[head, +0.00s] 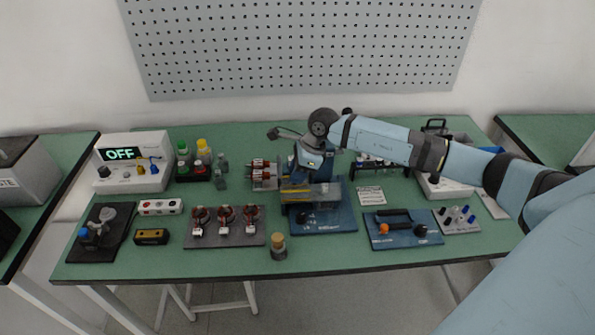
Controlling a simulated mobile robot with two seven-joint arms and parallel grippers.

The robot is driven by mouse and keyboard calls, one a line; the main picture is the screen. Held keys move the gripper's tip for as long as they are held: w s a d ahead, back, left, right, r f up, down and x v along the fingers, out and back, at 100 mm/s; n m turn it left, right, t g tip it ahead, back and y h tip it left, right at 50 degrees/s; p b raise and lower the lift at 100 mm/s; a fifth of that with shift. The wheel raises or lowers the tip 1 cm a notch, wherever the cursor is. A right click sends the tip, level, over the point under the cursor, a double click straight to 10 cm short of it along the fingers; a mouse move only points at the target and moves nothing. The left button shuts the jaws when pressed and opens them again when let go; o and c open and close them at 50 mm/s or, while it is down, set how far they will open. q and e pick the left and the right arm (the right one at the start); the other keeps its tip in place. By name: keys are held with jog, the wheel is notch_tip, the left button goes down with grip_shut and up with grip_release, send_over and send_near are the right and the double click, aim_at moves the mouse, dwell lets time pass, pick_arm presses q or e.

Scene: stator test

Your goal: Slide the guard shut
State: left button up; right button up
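The test fixture has a blue base plate (340,222) near the middle of the green table. A clear, yellowish guard (325,190) appears to sit on its upper part, in front of darker parts. How far the guard stands open is too small to tell. My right gripper (312,170) points down just above and behind the guard. Its fingertips are small and partly hidden, so I cannot tell whether they are open, shut or touching the guard. My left gripper is not in view.
A tray with several copper-wound stators (225,238) lies left of the fixture. A corked jar (278,246) stands close to its front left. A blue board with a black handle (402,236) lies to the right. A power supply reading OFF (132,162) stands at the back left.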

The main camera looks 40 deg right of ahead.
grip_shut()
jog(key=shift+s+d+f, duration=0.1)
jog(key=shift+s+d, duration=0.1)
jog(key=shift+d, duration=0.15)
jog(key=s+d, duration=0.1)
jog(key=d, duration=0.1)
jog(key=s+d+b, duration=0.1)
jog(key=d, duration=0.1)
jog(key=s+d+b, duration=0.1)
jog(key=s+d, duration=0.1)
jog(key=shift+d, duration=0.35)
jog(key=o, duration=0.6)
grip_release()
jog(key=shift+o, duration=1.3)
jog(key=shift+s+d, duration=0.15)
jog(key=shift+s, duration=0.05)
